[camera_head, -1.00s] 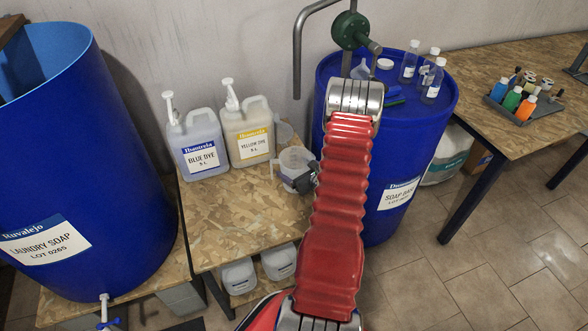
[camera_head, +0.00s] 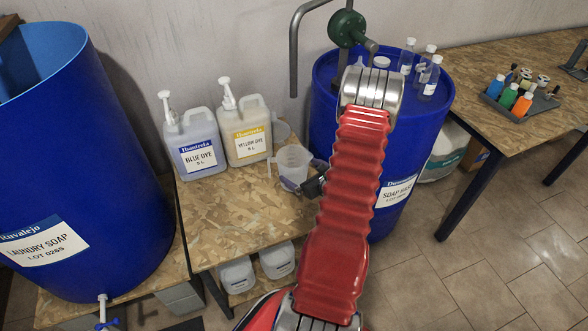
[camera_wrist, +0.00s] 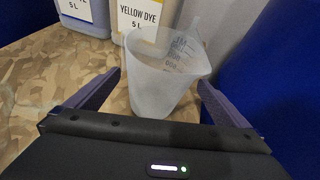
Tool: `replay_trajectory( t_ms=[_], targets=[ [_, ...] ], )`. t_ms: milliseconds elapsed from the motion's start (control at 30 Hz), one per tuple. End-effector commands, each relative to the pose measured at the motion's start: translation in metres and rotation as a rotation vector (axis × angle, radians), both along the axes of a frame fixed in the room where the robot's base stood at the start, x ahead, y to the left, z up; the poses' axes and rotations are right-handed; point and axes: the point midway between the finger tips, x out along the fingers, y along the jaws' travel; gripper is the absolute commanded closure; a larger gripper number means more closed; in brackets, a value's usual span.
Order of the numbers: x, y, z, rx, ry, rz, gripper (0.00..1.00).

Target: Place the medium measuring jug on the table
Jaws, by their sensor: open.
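A translucent measuring jug (camera_head: 292,160) with printed graduations stands upright at the right side of the low chipboard table (camera_head: 225,215). It also shows in the wrist view (camera_wrist: 155,88), in front of the yellow dye canister. My gripper (camera_head: 298,184) is open at the jug's lower part, its dark purple fingers one on each side of it. In the wrist view a gap shows between the jug and each finger of my gripper (camera_wrist: 159,80). In the head view the gripper hides part of the jug's base. A second clear jug (camera_head: 281,130) is partly hidden behind it.
A blue dye canister (camera_head: 195,145) and a yellow dye canister (camera_head: 246,132) stand at the table's back. The soap base drum (camera_head: 397,205) is close on the right, the laundry soap drum (camera_head: 110,170) on the left. The table's front is clear.

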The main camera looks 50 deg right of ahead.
Motion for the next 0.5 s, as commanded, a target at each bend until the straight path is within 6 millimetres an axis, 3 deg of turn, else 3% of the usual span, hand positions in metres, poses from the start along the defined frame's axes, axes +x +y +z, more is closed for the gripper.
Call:
replay_trajectory(
  t_ms=[233, 500],
  targets=[
    [-0.037, 0.012, 0.016, 0.001, 0.001, -0.004, 0.0],
    [-0.052, 0.018, 0.023, 0.0, 0.0, 0.0, 0.0]
  ],
)
